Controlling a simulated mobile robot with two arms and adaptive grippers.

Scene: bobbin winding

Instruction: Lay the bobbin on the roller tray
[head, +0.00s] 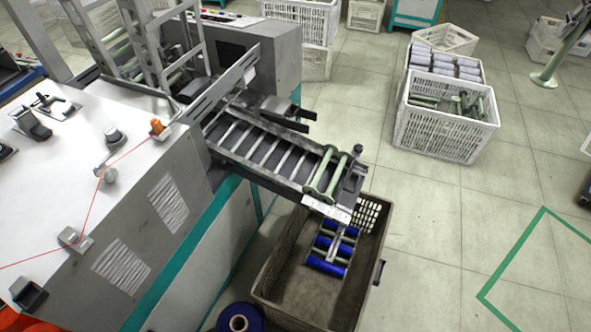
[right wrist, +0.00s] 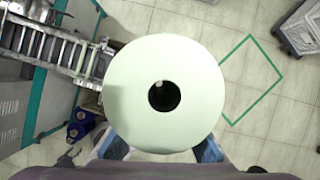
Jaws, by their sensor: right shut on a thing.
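The bobbin (right wrist: 195,60) fills the middle of the right wrist view. Its pale green round flange faces the camera, with a dark hole at the centre. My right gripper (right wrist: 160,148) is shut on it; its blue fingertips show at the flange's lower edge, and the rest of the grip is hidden. The roller tray (head: 262,160) slopes out from the machine in the head view. Green bobbins (head: 320,170) lie across its outer end. My left gripper is not in view.
A brown crate (head: 262,285) with blue-wound bobbins (head: 327,266) stands under the tray's end. White crates (head: 430,135) with bobbins stand at upper right. The grey machine (head: 120,200) fills the left. The floor between crates and the green outline (head: 515,248) is clear.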

